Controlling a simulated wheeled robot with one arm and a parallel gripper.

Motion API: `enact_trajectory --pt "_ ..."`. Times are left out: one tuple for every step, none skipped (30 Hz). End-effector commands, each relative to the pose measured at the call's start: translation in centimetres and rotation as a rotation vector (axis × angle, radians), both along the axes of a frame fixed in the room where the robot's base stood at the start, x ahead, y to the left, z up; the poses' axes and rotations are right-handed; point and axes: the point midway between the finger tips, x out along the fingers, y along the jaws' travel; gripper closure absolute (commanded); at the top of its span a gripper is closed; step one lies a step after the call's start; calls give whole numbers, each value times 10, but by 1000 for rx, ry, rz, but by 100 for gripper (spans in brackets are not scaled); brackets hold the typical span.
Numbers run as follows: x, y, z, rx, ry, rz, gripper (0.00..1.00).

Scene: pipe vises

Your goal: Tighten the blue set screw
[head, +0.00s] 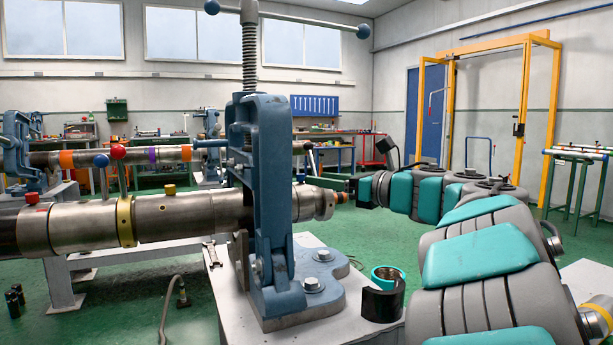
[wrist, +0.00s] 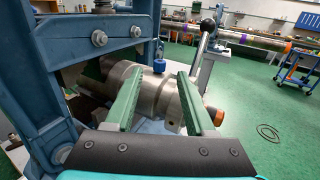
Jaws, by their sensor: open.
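In the wrist view a small blue set screw (wrist: 159,66) stands on top of a steel pipe fitting (wrist: 150,92). In the head view a small blue knob (head: 300,177) shows on the pipe's right end (head: 312,202), just past the blue vise (head: 272,190). My gripper (wrist: 161,72) is open and empty, its green fingers apart on the left and right of the screw in the picture. The screw appears beyond the fingertips; I cannot tell the exact gap. In the head view my gripper (head: 332,180) is small, beside the pipe end.
The vise frame (wrist: 60,120) stands close on the left in the wrist view. A lever with a black knob (wrist: 208,25) rises to the right of the screw, and an orange tip (wrist: 219,117) sits lower right.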

Motion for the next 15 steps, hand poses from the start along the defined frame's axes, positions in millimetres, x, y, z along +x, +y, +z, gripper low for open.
enact_trajectory --pt "5 8 1 1 1 5 45" --pt "8 12 1 1 1 6 45" --pt "11 17 1 1 0 6 45" --pt "14 19 2 1 -1 5 45" --pt "17 22 2 0 -1 3 45" --pt "20 25 2 -1 -2 2 45" --pt "21 27 2 -1 -2 2 45" --pt "23 29 2 -1 -2 2 45" --pt "25 31 2 -1 -2 2 45" --pt "26 32 2 0 -3 2 45" --pt "27 33 2 0 -3 2 45" --pt "27 34 2 1 -2 2 45" --pt "28 34 2 1 -2 1 45" --pt "28 34 2 1 -2 1 45" --pt "28 34 2 1 -2 1 45"
